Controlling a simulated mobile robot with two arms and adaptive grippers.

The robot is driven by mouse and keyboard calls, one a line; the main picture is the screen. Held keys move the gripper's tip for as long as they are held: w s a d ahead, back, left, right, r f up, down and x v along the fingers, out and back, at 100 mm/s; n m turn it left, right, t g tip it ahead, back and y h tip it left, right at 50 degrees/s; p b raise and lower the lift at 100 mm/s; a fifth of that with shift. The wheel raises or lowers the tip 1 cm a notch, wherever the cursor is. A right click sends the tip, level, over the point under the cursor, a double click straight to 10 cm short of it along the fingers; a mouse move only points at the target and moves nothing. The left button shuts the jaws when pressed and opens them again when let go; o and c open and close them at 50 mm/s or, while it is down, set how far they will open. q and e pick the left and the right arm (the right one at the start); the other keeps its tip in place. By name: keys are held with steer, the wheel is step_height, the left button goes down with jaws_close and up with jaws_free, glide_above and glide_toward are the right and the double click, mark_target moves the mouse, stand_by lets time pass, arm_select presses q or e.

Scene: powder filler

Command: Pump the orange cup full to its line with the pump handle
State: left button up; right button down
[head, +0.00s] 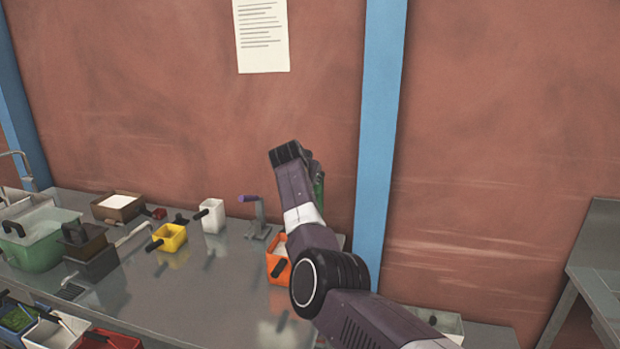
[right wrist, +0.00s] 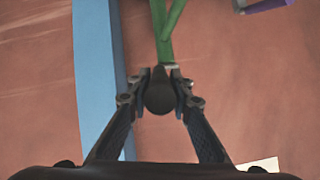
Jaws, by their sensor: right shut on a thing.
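The orange cup (head: 277,271) stands on the metal table in the head view, left of my right arm's elbow. It has a dark handle; a pale patch shows inside, but my arm hides part of the cup and I cannot make out its line or fill level. The pump handle is a green bar (right wrist: 165,45) with a dark round grip (right wrist: 159,97) in the right wrist view. My right gripper (right wrist: 160,80) is shut on that grip. In the head view, only a sliver of green (head: 319,187) shows beside my arm. My left gripper is not in view.
A grey stand with a purple lever (head: 259,218), a white cup (head: 212,217), a yellow cup (head: 169,239) and a brown box (head: 117,207) stand to the left. A green tub (head: 38,245) is farther left. A blue post (head: 380,120) rises behind my arm.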

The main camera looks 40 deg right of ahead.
steer(key=c, duration=2)
jaws_free()
steer(key=shift+d+r, duration=0.1)
steer(key=shift+r, duration=0.2)
steer(key=shift+c, duration=0.2)
steer(key=o, duration=0.3)
steer(key=shift+f, duration=0.15)
steer(key=v, duration=1.2)
